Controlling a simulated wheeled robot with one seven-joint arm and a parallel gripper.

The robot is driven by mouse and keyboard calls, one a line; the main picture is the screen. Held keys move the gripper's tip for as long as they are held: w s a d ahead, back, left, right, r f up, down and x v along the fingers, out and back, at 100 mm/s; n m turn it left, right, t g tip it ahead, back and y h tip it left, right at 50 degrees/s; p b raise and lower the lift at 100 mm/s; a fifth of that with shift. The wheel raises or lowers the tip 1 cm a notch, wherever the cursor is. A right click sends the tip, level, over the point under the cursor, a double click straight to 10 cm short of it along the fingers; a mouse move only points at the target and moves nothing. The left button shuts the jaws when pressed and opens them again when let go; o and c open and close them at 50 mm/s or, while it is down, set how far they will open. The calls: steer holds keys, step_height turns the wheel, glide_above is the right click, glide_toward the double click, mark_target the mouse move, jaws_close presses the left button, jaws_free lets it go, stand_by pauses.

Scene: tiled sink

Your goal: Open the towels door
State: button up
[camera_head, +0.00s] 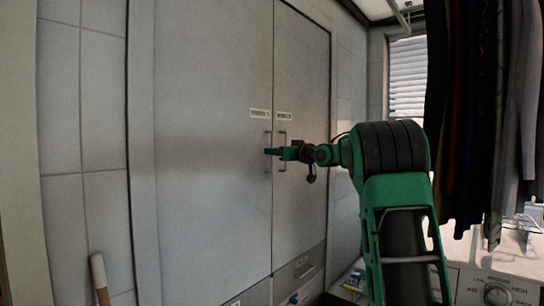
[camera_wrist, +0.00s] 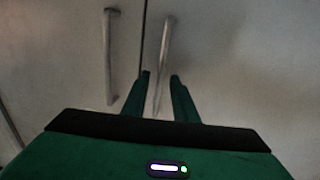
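A tall grey cabinet has a left door (camera_head: 215,170) and a right door (camera_head: 303,70) meeting at a vertical seam. Each carries a small label, too small to read, so I cannot tell which says towels. The left handle (camera_head: 267,138) and right handle (camera_head: 283,137) are vertical bars beside the seam. My green gripper (camera_head: 272,152) reaches in front of the handles. In the wrist view, my gripper (camera_wrist: 161,76) has its fingers apart, with the right handle (camera_wrist: 165,48) showing between them; contact is unclear. The left handle (camera_wrist: 108,60) lies outside the fingers. Both doors look closed.
Drawers (camera_head: 298,272) sit below the doors. Hanging clothes (camera_head: 475,110) and a machine with a dial (camera_head: 497,292) stand at right. A wooden stick (camera_head: 99,275) leans at lower left. A shuttered window (camera_head: 407,75) is behind.

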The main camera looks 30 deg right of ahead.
jaws_close()
stand_by(1.4)
